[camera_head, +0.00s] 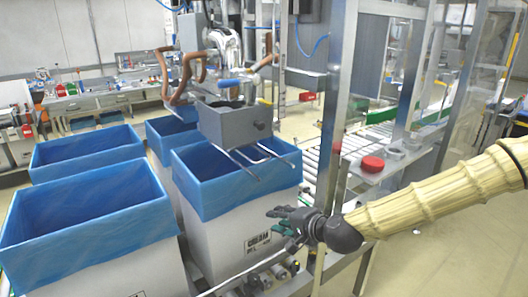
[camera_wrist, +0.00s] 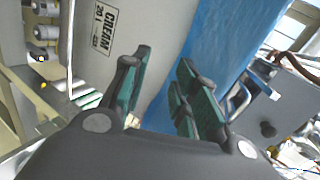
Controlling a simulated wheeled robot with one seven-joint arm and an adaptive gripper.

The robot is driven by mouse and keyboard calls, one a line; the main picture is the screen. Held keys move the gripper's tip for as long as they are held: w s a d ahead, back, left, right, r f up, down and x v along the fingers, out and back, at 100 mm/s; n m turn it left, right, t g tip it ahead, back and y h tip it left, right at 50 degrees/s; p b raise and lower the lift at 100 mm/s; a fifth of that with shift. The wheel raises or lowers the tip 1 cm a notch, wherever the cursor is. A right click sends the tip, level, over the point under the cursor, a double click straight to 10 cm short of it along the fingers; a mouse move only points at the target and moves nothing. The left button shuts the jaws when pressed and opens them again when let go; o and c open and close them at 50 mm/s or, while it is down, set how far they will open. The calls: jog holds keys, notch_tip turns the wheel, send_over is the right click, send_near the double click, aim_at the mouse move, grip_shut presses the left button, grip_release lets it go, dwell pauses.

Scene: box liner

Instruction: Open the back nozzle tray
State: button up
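A grey box-shaped tray (camera_head: 236,122) with a dark round knob on its front hangs over the front right blue-lined box in the head view. Metal rods run below it. In the wrist view the grey tray (camera_wrist: 282,105) is at the right edge, its knob facing the camera. I cannot tell which nozzle tray this is or whether it is open. My gripper (camera_head: 277,221) is low in front of the white box, below and right of the tray, touching neither visibly. In the wrist view my gripper (camera_wrist: 166,62) has its green-padded fingers apart with nothing between them.
The blue-lined white box (camera_head: 245,240) stands just beyond my gripper, with other lined boxes to its left. A roller conveyor (camera_head: 315,150) and a metal frame post (camera_head: 338,100) stand to the right. Open floor is at far right.

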jog(key=m+t+y+p, duration=0.1)
jog(key=t, duration=0.1)
send_near(264, 160)
jog(key=shift+p+x, duration=2.05)
jog(key=shift+x, duration=3.2)
jog(key=shift+d+f, duration=0.15)
grip_shut()
